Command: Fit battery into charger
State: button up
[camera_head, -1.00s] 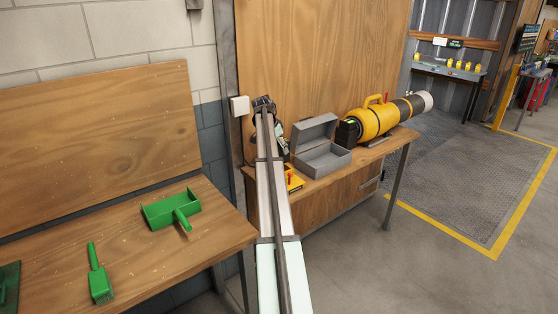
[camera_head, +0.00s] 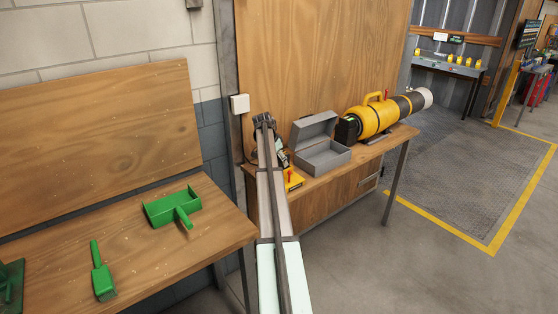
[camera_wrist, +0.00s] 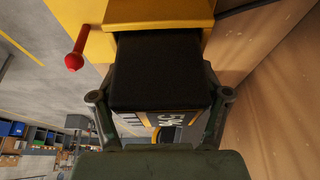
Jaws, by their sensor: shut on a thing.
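In the wrist view, my gripper (camera_wrist: 160,98) is shut on the battery (camera_wrist: 158,75), a black block with a lettered lower face, with one finger at each side. The yellow charger (camera_wrist: 150,12) is just beyond it at the top. The battery's far end meets the dark opening under the charger's yellow edge; I cannot tell how deep it sits. A red-knobbed lever (camera_wrist: 74,61) sticks out at the charger's left. In the head view, the charger (camera_head: 293,183) is on the far bench, partly behind my arm. My gripper is mostly hidden there and the battery cannot be made out.
An open grey case (camera_head: 322,158) stands right of the charger, close to my arm. A yellow spray-foam device (camera_head: 375,119) lies further right on the bench (camera_head: 350,171). Green scoops (camera_head: 172,207) lie on the left table (camera_head: 150,255). A wooden panel rises behind the bench.

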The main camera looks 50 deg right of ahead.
jog(key=o, duration=1.5)
jog(key=shift+c, duration=0.2)
jog(key=b+v, duration=0.2)
jog(key=v, duration=1)
jog(key=shift+b, duration=0.35)
